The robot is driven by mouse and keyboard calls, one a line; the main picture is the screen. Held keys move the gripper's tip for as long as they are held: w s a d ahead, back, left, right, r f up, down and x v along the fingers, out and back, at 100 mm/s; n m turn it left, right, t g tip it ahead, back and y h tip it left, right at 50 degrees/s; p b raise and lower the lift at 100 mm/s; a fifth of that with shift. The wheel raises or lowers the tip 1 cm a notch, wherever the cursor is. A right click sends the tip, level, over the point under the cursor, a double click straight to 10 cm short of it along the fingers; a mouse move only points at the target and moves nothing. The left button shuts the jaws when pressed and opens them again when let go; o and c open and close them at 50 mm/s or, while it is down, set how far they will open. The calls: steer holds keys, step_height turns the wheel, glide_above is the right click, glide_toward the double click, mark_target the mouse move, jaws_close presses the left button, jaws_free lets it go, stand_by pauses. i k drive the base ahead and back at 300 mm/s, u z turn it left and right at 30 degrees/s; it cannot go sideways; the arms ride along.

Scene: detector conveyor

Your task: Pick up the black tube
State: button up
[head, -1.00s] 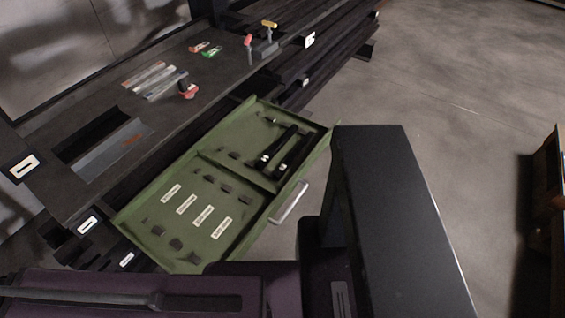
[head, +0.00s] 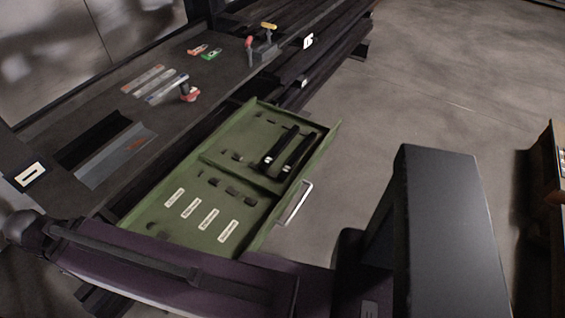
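Two black tube-like pieces lie side by side in the far right part of an open green drawer (head: 226,160). One is the left black tube (head: 279,148) and the other is the right black tube (head: 299,153). Both have a small white mark near the lower end. I cannot tell which of them the task means. My gripper is not in view. My purple arm link crosses the bottom of the picture and hides the drawer's near edge. Nothing is seen touching the tubes.
The drawer's near section holds several white labels and small dark pieces. It has a pale handle (head: 297,203) on its right side. A dark workbench (head: 215,85) with rulers, a red-based tool (head: 188,92) and clamps (head: 262,45) stands behind. Open floor (head: 440,100) lies right.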

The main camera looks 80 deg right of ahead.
mark_target(271, 158)
steer(key=z, duration=0.1)
steer(key=k, duration=1.45)
steer(key=z, duration=1.65)
steer(key=i, duration=0.7)
steer(key=u, duration=0.25)
